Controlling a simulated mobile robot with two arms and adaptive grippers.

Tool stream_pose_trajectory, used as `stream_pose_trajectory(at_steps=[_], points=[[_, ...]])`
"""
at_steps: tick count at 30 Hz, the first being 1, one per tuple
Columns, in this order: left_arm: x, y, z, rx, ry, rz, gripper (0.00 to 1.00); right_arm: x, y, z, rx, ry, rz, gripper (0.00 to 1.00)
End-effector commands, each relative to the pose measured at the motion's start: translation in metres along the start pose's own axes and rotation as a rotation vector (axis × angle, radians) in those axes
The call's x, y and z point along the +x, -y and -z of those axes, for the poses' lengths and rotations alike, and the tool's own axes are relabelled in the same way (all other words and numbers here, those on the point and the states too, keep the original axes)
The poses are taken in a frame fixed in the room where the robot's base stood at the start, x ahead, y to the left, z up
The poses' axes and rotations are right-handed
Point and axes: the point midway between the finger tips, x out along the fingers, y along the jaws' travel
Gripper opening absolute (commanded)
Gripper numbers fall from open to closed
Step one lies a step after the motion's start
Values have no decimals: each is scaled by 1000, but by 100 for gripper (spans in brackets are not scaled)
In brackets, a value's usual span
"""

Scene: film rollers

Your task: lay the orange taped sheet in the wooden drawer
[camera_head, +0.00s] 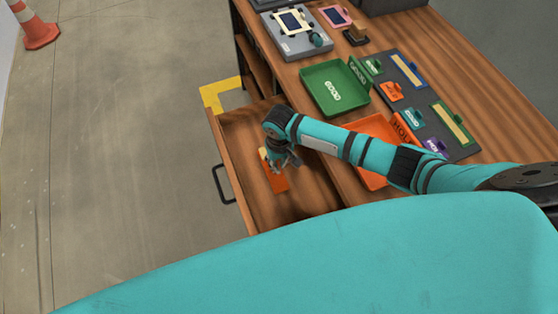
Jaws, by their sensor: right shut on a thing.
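The wooden drawer (243,133) is pulled open at the left of the table, with a dark handle on its front. My right gripper (280,160) is over the inside of the drawer and shut on the orange taped sheet (277,184). The sheet appears within the drawer's outline, partly covered by the fingers. I cannot tell whether it touches the drawer floor. My left gripper is not in view.
The wooden table (455,75) bears a green tray (333,88), an orange tray (374,127) partly behind my right arm, and a dark board (446,138) with coloured tags. A grey device (293,40) stands at the back. A traffic cone (36,28) stands far left on open floor.

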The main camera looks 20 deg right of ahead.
Motion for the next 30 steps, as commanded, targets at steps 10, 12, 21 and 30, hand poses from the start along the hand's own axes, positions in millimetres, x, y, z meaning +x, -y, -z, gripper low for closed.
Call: stream_pose_trajectory(at_steps=[10,12,21,30], points=[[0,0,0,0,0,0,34,0,0,0,0,0,0,33],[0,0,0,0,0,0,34,0,0,0,0,0,0,34],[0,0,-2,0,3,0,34,0,0,0,0,0,0,57],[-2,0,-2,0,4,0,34,-2,0,0,0,0,0,57]])
